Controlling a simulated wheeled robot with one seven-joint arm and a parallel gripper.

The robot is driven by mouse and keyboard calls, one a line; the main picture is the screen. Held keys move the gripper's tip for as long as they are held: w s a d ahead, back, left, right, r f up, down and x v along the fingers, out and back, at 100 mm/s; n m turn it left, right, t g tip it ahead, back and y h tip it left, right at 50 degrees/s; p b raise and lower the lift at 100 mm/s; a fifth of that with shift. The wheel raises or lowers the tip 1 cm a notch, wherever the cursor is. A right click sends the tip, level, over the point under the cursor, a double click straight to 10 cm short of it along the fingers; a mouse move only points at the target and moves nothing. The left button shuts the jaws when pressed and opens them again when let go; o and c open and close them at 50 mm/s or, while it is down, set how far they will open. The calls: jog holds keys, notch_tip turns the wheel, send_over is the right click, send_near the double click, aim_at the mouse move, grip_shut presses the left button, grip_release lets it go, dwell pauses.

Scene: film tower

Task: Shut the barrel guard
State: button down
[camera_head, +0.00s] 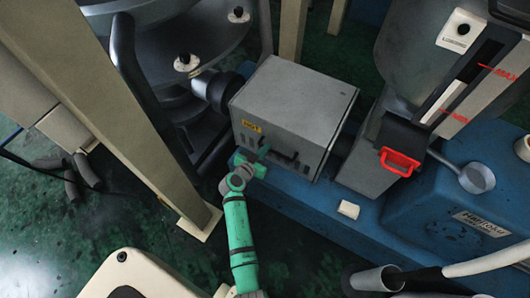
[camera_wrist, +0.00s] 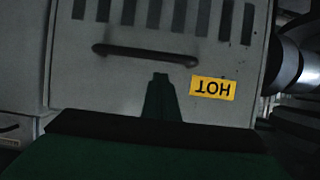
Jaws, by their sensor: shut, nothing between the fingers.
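The barrel guard (camera_head: 290,100) is a grey metal box cover on the blue machine in the head view, with a yellow HOT label and a dark bar handle (camera_head: 283,159) on its front. In the wrist view the guard's front (camera_wrist: 225,55) fills most of the picture, with slots, the handle (camera_wrist: 145,52) and an upside-down HOT label (camera_wrist: 212,88). My gripper (camera_head: 263,150) is shut and empty, close to the front face beside the handle. In the wrist view its fingertips (camera_wrist: 160,78) show just below the handle. I cannot tell whether they touch the guard.
A grey hopper (camera_head: 430,50) with a level gauge and a red handle (camera_head: 401,162) stands at the right. A beige post (camera_head: 110,105) rises left of my arm. A small pale block (camera_head: 348,209) lies on the blue base. Dark green floor (camera_head: 130,215) is open at the lower left.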

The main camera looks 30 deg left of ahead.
jog(key=s+f+v, duration=0.1)
jog(key=f+v, duration=0.1)
jog(key=v, duration=0.9)
jog(key=shift+d, duration=0.1)
jog(key=s+d+f+n+g+y, duration=0.1)
jog(key=s+d+f, duration=0.1)
jog(key=s+d, duration=0.55)
jog(key=s+d+f+n+g+y, duration=0.1)
jog(key=s+d, duration=0.3)
jog(key=d, duration=0.7)
jog(key=s+d+r+t, duration=0.1)
jog(key=s+d+r, duration=0.2)
jog(key=s+r, duration=0.2)
jog(key=s+d+r+m+t+h, duration=0.1)
jog(key=s+d+r, duration=0.3)
jog(key=r, duration=0.5)
jog(key=s+d+r+m+t+h, duration=0.1)
jog(key=s+d+r, duration=0.2)
jog(key=s+r, duration=0.3)
jog(key=shift+s+d+r+t, duration=0.15)
jog(key=shift+d+r+t, duration=0.1)
jog(key=shift+r+t, duration=0.2)
